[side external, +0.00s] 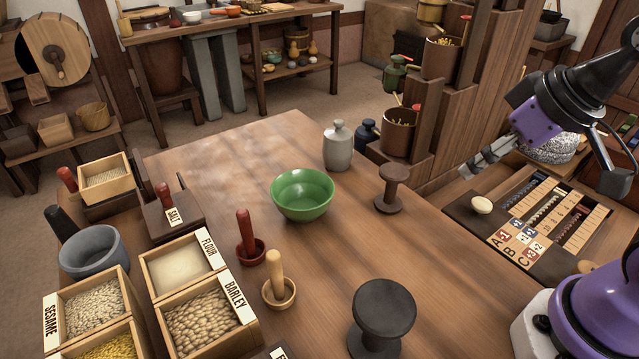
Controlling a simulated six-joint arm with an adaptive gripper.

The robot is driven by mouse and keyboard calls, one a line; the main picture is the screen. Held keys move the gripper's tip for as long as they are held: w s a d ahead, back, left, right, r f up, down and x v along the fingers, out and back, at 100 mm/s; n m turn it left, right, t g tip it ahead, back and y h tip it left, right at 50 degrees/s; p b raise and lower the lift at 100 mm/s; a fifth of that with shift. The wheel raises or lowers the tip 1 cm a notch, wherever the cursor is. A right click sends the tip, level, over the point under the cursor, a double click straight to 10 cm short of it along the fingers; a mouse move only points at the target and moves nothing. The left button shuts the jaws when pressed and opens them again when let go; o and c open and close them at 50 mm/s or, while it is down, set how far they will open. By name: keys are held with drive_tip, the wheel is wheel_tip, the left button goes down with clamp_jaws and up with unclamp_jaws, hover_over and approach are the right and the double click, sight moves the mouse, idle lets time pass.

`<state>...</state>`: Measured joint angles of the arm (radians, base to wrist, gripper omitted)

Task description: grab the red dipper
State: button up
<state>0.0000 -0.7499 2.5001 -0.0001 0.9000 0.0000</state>
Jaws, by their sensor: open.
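A red dipper (249,245) stands on the wooden table (330,255), its handle upright over a small round cup. It is just right of the flour box and left of a tan wooden dipper (278,287). My gripper (474,171) is at the right of the picture, open and empty, pointing left and down. It is well away from the red dipper, with the green bowl and a dark brown spool-shaped stand between them in the picture. Other red handles show at the salt box (165,208) and beside a box of pale grain (105,180).
A green bowl (303,195), a grey lidded jar (338,146), a brown spool-shaped stand (391,190) and a black one (382,315) stand on the table. Boxes labelled flour (212,250) and barley (238,298) crowd the left. Bare table lies right of the dippers.

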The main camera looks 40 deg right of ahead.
drive_tip(key=n+g+y, duration=0.2)
drive_tip(key=n+y, duration=0.1)
drive_tip(key=n, duration=0.6)
hover_over(252, 255)
drive_tip(key=s+d, duration=0.1)
drive_tip(key=d, duration=0.1)
wheel_tip(252, 255, down, 9)
drive_tip(key=shift+s+r, duration=0.1)
drive_tip(key=x, duration=0.5)
drive_tip(key=shift+w+a+f, duration=0.25)
drive_tip(key=shift+f, duration=0.05)
clamp_jaws()
